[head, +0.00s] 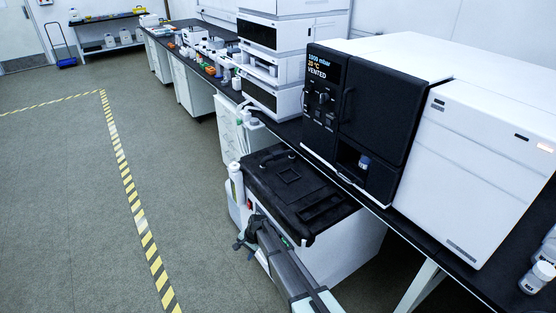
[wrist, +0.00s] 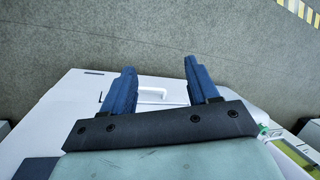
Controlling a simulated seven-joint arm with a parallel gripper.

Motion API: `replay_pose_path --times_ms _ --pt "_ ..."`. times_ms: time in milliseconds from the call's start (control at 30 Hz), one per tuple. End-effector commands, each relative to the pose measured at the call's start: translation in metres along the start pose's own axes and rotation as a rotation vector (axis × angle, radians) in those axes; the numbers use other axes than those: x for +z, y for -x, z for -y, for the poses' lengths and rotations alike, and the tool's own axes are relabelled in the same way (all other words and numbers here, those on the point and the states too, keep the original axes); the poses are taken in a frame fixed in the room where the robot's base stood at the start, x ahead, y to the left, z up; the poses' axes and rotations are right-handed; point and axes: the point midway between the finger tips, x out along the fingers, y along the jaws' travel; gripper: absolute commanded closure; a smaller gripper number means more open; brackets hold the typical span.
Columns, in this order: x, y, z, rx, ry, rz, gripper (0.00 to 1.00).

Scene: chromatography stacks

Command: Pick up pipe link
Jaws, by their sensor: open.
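I cannot make out a pipe link in either view. My gripper (wrist: 159,68) shows in the wrist view with its two blue fingers spread apart and nothing between the tips. In the head view my gripper (head: 243,240) is small and dark, beside the near-left side of a white cabinet with a black lid (head: 291,186). In the wrist view a white panel with a pale handle (wrist: 153,96) lies beyond and partly behind the fingers. Whether the fingers touch it cannot be told.
A long dark bench (head: 205,70) carries stacked white instruments (head: 276,35), a black-fronted unit (head: 365,110) and many small bottles and boxes. White-capped jars (head: 538,278) stand at the right edge. The grey floor (head: 70,200) at left is open, crossed by striped tape (head: 138,212).

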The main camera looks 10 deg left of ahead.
Motion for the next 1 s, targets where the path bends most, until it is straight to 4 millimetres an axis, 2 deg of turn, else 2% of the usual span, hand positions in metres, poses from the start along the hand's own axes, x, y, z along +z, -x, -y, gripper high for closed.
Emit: replay_pose_path --times_ms 33,267,400,500,600,667,733,900,1000 --pt "-0.011 0.009 0.028 -0.006 -0.009 -0.002 0.4" --pt "-0.037 0.065 0.126 -0.011 -0.071 0.003 0.4" --pt "-0.049 0.106 0.185 -0.013 -0.11 0.004 0.4" --pt "-0.06 0.141 0.223 -0.007 -0.141 0.0 0.4" --pt "-0.083 0.181 0.246 0.012 -0.182 -0.016 0.4" --pt "-0.104 0.209 0.25 0.032 -0.213 -0.033 0.4" --pt "-0.134 0.244 0.248 0.063 -0.254 -0.06 0.4" --pt "-0.211 0.334 0.219 0.154 -0.371 -0.137 0.4" --pt "-0.244 0.38 0.2 0.2 -0.435 -0.175 0.4"
